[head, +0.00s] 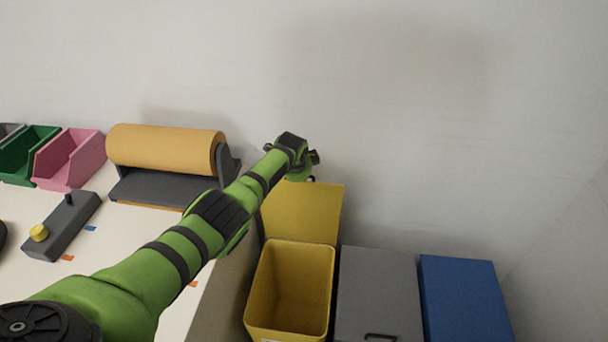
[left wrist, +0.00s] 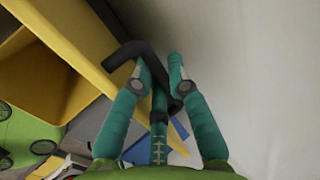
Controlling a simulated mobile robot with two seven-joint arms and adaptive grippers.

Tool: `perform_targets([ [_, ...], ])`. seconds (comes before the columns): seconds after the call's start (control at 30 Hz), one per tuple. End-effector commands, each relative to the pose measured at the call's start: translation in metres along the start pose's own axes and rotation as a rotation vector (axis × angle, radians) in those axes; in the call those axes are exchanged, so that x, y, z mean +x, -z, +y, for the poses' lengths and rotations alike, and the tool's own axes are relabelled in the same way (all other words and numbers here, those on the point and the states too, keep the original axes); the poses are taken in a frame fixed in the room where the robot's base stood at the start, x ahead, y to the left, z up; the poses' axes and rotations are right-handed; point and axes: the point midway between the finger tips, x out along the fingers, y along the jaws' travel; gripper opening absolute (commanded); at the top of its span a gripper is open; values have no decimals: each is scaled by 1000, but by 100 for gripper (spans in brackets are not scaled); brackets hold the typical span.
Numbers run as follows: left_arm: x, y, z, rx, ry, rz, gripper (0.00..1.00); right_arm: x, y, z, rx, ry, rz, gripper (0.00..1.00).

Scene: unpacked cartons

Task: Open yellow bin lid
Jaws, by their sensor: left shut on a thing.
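The yellow bin (head: 305,262) stands open in the lower middle of the head view, and its inside looks empty. Its yellow lid (head: 303,208) is swung up behind the opening, near the wall. In the left wrist view the lid (left wrist: 72,32) runs down from the upper left, with a dark handle (left wrist: 128,52) at its edge. My left gripper (head: 312,166) is at the lid's top edge. The wrist view shows its teal fingers (left wrist: 160,72) shut around the handle. In the head view my gripper hides the handle. My right gripper is in neither view.
A grey-lidded bin (head: 377,285) and a blue-lidded bin (head: 464,298) stand right of the yellow one, both closed. The white wall (head: 430,120) is close behind. A table (head: 110,285) at left holds a brown paper roll (head: 165,147), a pink tray (head: 72,160) and a button box (head: 64,225).

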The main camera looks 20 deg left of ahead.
Motion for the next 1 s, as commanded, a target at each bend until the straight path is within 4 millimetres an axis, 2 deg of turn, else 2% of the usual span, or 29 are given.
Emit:
perform_targets([
  [0.03, -2, -2, -9, 0, 31, 0, 0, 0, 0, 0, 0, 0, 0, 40],
  [0.57, -2, -6, -12, -4, 39, -2, 0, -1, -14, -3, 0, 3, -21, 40],
  [0.6, -2, -6, -12, -5, 40, -2, 25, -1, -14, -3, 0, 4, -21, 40],
  [0.63, -3, -6, -12, -5, 40, -2, 28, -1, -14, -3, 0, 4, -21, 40],
  [1.0, -9, -6, -14, -5, 42, -1, 28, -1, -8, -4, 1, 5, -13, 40],
])
